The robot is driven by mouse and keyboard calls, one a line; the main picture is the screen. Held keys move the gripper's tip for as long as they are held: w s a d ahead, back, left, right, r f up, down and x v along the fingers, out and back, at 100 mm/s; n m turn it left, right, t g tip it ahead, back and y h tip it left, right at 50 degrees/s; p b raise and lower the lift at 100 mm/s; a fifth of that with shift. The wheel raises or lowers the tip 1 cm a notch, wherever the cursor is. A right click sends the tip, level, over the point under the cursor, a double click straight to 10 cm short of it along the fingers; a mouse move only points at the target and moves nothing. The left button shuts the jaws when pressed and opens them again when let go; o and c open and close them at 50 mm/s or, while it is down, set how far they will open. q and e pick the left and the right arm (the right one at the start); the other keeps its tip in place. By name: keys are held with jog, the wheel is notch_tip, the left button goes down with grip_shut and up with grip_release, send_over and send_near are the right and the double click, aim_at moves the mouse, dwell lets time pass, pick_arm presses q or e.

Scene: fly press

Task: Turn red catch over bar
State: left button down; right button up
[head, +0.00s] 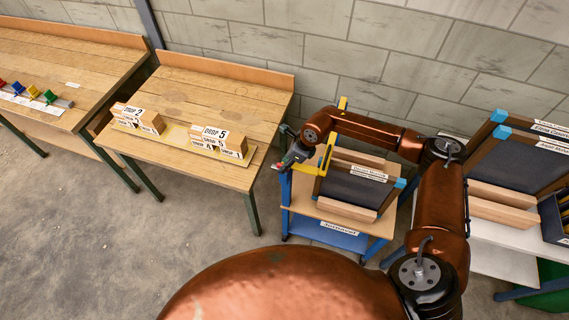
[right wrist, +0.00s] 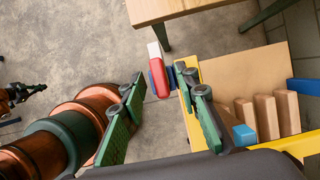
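The red catch (right wrist: 158,77) has a white tip and sits beside a blue block at the corner of the yellow bar (right wrist: 184,88) in the right wrist view. In the head view the yellow bar (head: 327,156) stands at the left side of a small blue trolley. My right gripper (right wrist: 166,88) is open, its two green-padded fingers apart, with the catch showing in the gap near the fingertips; I cannot tell whether they touch. In the head view this gripper (head: 288,152) is small and partly hides the catch. A dark shape at the left wrist-view edge may be my left gripper.
The trolley (head: 342,238) carries a dark framed panel (head: 355,190) and wooden blocks. A wooden table (head: 220,98) with labelled drop blocks stands to its left. A second panel rack (head: 515,165) stands at the right. Bare floor lies in front of the table.

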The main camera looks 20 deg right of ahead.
jog(key=shift+f, duration=0.2)
grip_shut()
dwell(0.4)
